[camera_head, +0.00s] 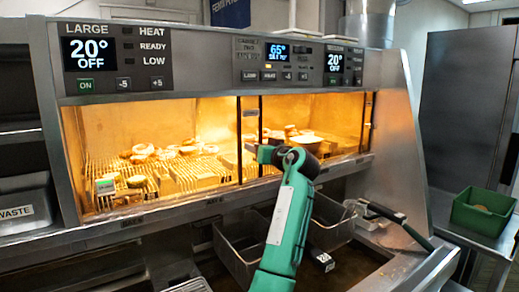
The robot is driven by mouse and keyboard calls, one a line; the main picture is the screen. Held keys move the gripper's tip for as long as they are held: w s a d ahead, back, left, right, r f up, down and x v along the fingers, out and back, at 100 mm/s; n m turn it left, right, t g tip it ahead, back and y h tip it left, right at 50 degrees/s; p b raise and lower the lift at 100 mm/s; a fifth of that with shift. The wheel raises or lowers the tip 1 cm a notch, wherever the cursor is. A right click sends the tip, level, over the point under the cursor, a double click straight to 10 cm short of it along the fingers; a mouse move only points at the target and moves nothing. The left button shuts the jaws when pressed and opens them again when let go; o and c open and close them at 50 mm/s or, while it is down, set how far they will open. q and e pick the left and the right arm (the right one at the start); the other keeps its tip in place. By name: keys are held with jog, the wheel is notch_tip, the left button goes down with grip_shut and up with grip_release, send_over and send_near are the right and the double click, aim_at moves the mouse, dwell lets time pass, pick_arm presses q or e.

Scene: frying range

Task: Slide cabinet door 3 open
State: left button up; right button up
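The lit warming cabinet (160,212) fills the middle of the head view, with a long glazed front. Dark upright door edges (239,150) stand near its middle, with a second one (261,130) just to the right. Which pane is door 3 cannot be read. One green arm, apparently my right, rises from the bottom centre. Its dark gripper (257,153) points left at the cabinet front, by these upright edges. The wrist covers part of the right section. Whether the fingers touch an edge, or are open or shut, is too small to tell. My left gripper is not seen.
Buns and other food (150,152) lie on racks inside the cabinet. Control panels with displays (90,52) run above. Below are wire fry baskets (237,245) and a basket handle (388,212). A green bin (482,212) stands on the right table. A waste bin (22,208) is at left.

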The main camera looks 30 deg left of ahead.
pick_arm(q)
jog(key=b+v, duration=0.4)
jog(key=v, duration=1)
pick_arm(e)
jog(key=w+f, duration=0.3)
jog(key=shift+w+d, duration=0.1)
jog(key=shift+w, duration=0.1)
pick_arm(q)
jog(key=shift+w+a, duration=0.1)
pick_arm(e)
jog(key=shift+s, duration=0.2)
